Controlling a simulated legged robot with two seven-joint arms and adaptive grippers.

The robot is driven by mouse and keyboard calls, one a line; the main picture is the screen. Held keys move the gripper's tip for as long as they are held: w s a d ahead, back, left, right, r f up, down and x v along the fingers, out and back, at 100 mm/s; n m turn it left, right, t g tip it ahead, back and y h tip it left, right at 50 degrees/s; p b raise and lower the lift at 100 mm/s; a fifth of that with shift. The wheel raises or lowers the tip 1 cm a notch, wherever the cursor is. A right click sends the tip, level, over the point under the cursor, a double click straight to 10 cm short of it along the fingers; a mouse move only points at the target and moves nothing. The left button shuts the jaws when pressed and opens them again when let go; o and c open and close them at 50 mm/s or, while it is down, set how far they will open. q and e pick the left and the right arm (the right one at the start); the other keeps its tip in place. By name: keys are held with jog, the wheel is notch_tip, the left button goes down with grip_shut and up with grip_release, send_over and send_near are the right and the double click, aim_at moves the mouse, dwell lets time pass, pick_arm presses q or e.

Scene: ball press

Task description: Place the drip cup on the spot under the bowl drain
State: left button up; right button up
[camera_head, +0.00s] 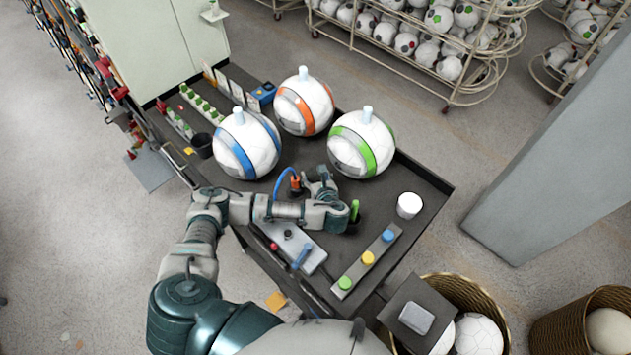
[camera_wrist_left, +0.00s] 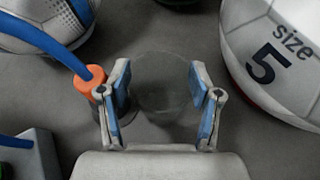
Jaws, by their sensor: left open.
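My left gripper (camera_head: 320,178) reaches over the dark workbench, between the balls and the control strip. In the left wrist view its two blue-padded fingers (camera_wrist_left: 162,100) are open. Between and beyond them is a faint round grey disc (camera_wrist_left: 165,75); I cannot tell whether it is a clear cup or a mark on the surface. A white cup (camera_head: 409,206) stands upright near the bench's right edge, apart from the gripper. A small black cup (camera_head: 201,146) stands at the bench's left. I cannot make out a bowl drain. My right gripper is not in view.
Three balls, striped blue (camera_head: 246,145), orange (camera_head: 304,106) and green (camera_head: 360,144), stand behind the gripper. An orange-capped fitting (camera_head: 295,183) with a blue hose is close to the left finger. A strip with coloured buttons (camera_head: 367,259) lies at the front. Bare bench surrounds the white cup.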

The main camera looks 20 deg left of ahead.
pick_arm(q)
jog(key=shift+d+r, duration=0.1)
jog(key=c, duration=0.9)
